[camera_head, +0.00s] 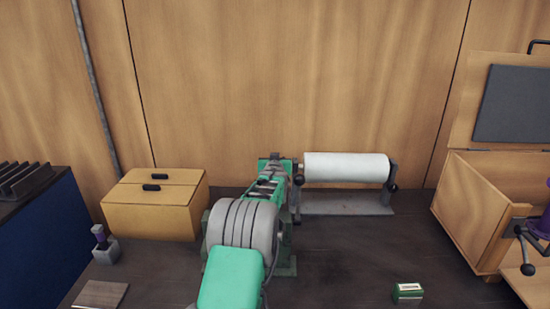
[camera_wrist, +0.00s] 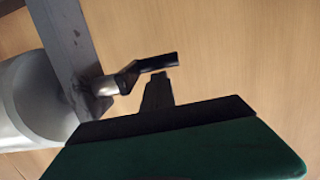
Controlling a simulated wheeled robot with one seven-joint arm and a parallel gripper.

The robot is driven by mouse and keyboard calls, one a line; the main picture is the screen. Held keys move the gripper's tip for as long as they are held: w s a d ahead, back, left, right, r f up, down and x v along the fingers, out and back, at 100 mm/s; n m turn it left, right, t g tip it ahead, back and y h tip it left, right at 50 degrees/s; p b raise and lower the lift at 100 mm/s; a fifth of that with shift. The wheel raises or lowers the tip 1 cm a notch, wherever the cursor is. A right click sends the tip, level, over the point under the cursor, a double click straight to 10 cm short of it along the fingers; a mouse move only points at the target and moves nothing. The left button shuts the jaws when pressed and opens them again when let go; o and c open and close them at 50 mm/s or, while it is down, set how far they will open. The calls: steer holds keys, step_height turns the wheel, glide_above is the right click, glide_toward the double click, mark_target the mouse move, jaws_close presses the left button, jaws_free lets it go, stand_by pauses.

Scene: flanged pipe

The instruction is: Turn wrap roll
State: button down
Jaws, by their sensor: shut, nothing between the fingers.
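The white wrap roll (camera_head: 346,167) lies level between two grey end brackets on a metal base (camera_head: 345,207) near the wooden wall. A black crank knob (camera_head: 298,180) shows at its left end. In the wrist view, the grey-looking roll (camera_wrist: 32,100) and its bracket (camera_wrist: 75,55) are at left, and the crank with black grip (camera_wrist: 155,63) reaches right. My gripper (camera_wrist: 159,78) is shut and empty, its dark fingertip just below the grip; I cannot tell whether they touch. In the head view, my green gripper (camera_head: 275,162) is at the roll's left end, its fingertips unclear.
A yellow wooden box (camera_head: 150,215) stands left, with a small grey holder (camera_head: 104,247) before it. A green-and-white small box (camera_head: 408,291) lies front right. An open wooden crate (camera_head: 475,225) with a purple-and-black device (camera_head: 535,228) stands right.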

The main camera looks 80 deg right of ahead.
steer(key=shift+d+f+y+p, duration=0.2)
steer(key=shift+y+p, duration=0.1)
steer(key=shift+p, duration=0.3)
steer(key=shift+a+f+g+y+p, duration=0.15)
steer(key=shift+f+g+y+p, duration=0.35)
steer(key=shift+f+y, duration=0.85)
steer(key=shift+a+f+g+y+p, duration=0.2)
steer(key=shift+f+y+p, duration=0.6)
steer(key=shift+y, duration=0.85)
steer(key=shift+d, duration=0.1)
